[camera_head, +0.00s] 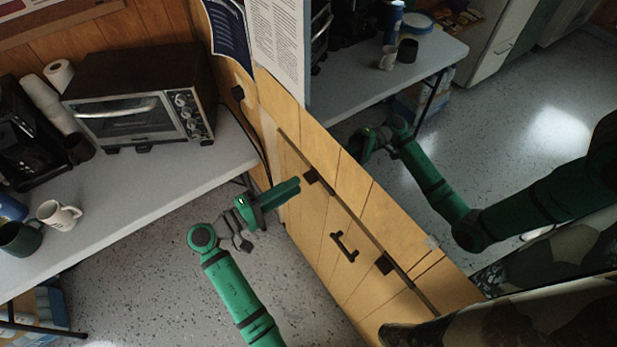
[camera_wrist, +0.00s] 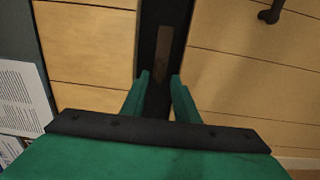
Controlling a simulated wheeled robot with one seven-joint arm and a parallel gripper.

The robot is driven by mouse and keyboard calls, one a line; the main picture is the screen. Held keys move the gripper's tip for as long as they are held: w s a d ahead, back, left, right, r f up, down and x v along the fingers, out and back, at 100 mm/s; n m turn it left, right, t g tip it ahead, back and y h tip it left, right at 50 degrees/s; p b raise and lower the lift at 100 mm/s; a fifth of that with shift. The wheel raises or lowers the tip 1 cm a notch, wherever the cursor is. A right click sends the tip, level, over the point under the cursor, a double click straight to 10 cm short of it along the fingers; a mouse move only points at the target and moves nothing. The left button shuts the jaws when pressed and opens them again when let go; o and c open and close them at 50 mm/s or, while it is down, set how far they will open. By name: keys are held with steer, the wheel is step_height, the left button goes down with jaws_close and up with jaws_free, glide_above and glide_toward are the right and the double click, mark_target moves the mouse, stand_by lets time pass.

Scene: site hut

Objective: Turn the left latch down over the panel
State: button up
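The wooden panel (camera_head: 325,230) has a dark handle (camera_head: 343,246), which also shows at the top right of the wrist view (camera_wrist: 270,14). A dark rail (camera_head: 345,212) runs along the panel's upper edge. The left latch (camera_head: 311,175) is a small dark piece at that rail. In the wrist view the left latch (camera_wrist: 163,55) is a brown bar lying lengthwise along the dark strip, not across the panel. My gripper (camera_head: 298,186) is at the left latch. In the wrist view its fingers (camera_wrist: 159,78) are apart, with the latch's near end about between the tips. Contact is unclear.
The right latch (camera_head: 384,263) is farther along the rail. A grey table (camera_head: 130,190) at left holds a toaster oven (camera_head: 140,105) and mugs (camera_head: 58,214). Speckled floor (camera_head: 170,275) lies open before the panel.

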mark_target(309, 177)
steer(key=shift+x, duration=3.2)
jaws_close()
